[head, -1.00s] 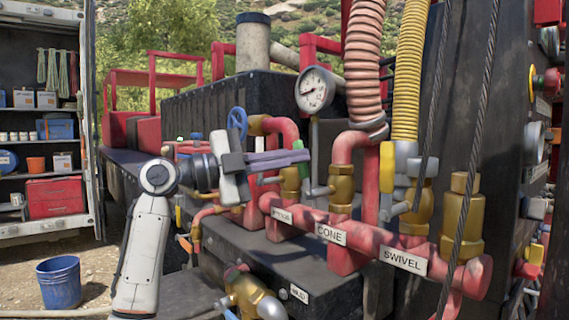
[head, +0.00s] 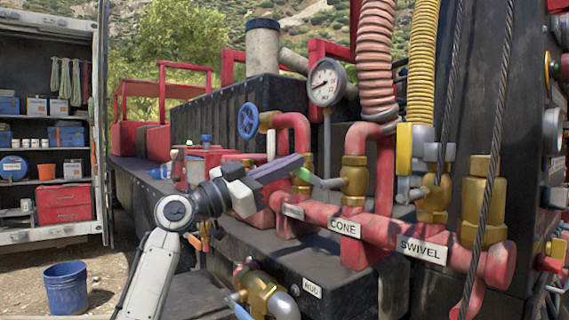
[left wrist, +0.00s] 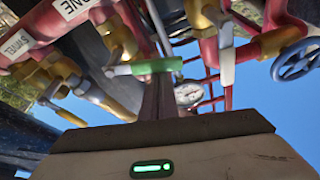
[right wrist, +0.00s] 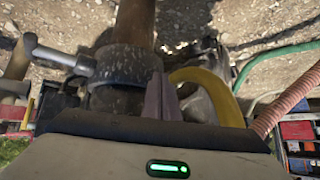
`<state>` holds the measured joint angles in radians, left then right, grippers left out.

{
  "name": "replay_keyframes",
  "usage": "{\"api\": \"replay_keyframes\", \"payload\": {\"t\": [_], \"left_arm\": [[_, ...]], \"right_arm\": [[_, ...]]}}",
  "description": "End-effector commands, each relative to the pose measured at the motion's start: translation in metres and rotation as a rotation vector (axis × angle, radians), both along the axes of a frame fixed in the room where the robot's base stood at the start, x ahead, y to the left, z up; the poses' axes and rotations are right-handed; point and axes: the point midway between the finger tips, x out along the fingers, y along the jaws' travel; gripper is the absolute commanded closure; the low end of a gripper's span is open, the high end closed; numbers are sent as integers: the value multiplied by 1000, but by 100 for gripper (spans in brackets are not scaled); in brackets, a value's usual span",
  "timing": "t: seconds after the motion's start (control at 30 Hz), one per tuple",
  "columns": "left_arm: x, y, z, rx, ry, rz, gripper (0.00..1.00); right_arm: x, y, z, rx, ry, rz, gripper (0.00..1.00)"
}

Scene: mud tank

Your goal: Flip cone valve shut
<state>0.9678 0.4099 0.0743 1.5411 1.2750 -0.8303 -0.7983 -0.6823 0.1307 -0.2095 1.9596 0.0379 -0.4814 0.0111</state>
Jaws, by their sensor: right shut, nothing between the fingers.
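The cone valve (head: 355,180) is a brass body on a red pipe above the CONE label (head: 345,228). Its grey lever points left and ends in a green grip (head: 302,174). My left gripper (head: 297,163) is at the green grip, its fingers close together. In the left wrist view the green grip (left wrist: 160,66) lies across the fingertips of my left gripper (left wrist: 158,85); contact is likely, but I see nothing held between them. My right gripper (right wrist: 160,88) is shut and empty, near a brown post with a grey collar (right wrist: 125,66).
The SWIVEL valve (head: 435,195) stands to the right, with a yellow grip (head: 404,150). A pressure gauge (head: 326,82) and a blue handwheel (head: 248,122) are above and left. Black cables hang at the right.

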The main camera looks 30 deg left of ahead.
Motion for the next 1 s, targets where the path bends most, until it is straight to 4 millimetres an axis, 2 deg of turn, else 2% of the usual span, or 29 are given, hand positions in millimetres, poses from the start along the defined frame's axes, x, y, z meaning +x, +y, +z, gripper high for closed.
{"api": "replay_keyframes", "payload": {"t": [0.03, 0.27, 1.0], "left_arm": [[2, 0, -9, -29, 25, -1, 100], [3, 5, -18, -160, 91, 0, 100], [5, 6, -26, -151, 91, -1, 100]], "right_arm": [[1, 0, -2, 1, -3, 0, 100], [3, 1, -4, 2, -10, 1, 100], [1, 3, -9, 1, -4, 5, 100]]}}
